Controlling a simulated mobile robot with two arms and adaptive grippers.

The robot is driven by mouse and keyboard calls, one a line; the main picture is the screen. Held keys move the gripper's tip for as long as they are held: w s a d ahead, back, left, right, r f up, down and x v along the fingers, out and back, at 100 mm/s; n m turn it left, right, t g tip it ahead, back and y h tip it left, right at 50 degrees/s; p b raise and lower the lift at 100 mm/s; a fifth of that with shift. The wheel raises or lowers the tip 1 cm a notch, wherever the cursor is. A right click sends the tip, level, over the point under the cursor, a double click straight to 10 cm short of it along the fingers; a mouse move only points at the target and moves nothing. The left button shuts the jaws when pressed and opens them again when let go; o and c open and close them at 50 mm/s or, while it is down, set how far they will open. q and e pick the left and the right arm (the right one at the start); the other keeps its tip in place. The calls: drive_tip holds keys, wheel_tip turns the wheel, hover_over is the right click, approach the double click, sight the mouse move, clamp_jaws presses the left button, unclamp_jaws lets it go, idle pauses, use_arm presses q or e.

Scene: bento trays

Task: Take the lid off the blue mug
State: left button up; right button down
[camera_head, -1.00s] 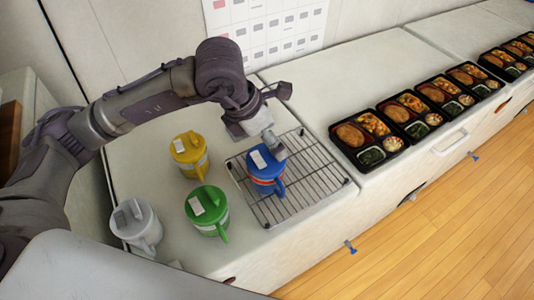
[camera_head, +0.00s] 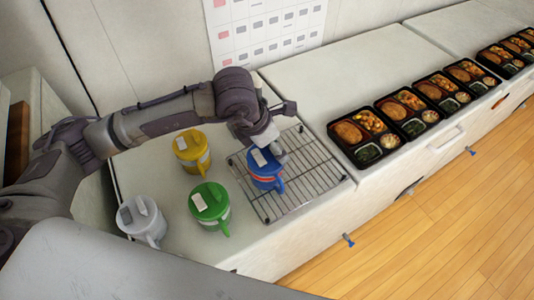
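The blue mug (camera_head: 266,183) stands upright on the wire rack. Its blue lid (camera_head: 263,163), with a pale tab on top, sits on the mug. My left gripper (camera_head: 279,154) is low, right at the far right side of the lid. I cannot tell whether it touches the lid. Its fingers are small, partly hidden by the wrist, and their opening does not show clearly. My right gripper is not in view.
The wire rack (camera_head: 310,178) lies on the white counter (camera_head: 255,240). A yellow mug (camera_head: 192,150), a green mug (camera_head: 210,206) and a white mug (camera_head: 141,219) stand to the left. Several bento trays (camera_head: 364,136) line the counter at right.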

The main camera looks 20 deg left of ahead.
use_arm(q)
drive_tip(key=shift+s+f, duration=0.15)
drive_tip(key=c, duration=0.7)
drive_tip(key=shift+f, duration=0.1)
